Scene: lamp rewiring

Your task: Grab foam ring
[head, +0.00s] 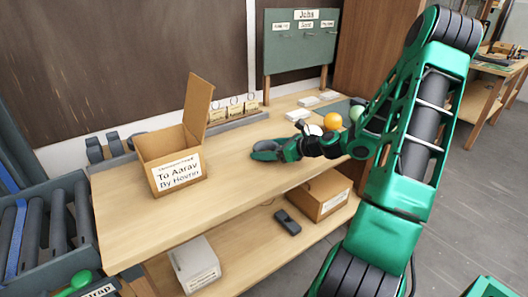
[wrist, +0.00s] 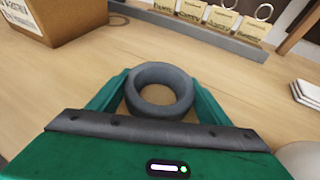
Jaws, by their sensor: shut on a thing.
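The foam ring (wrist: 160,70) is a dark grey ring between the two green fingers of my gripper (wrist: 161,88) in the wrist view. The fingers touch its left and right sides, and bare wood shows through its hole. In the head view my gripper (head: 266,150) is low over the workbench, right of the open cardboard box. The ring (head: 264,155) shows there as a dark shape at the fingers. I cannot tell whether it is clear of the bench top.
The open cardboard box (head: 170,150) with a raised flap stands on the bench (head: 225,185). A grey rack with tagged rings (head: 235,115) is behind. An orange ball (head: 333,120) and white cards (head: 298,114) lie right. Bare bench lies between the box and my gripper.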

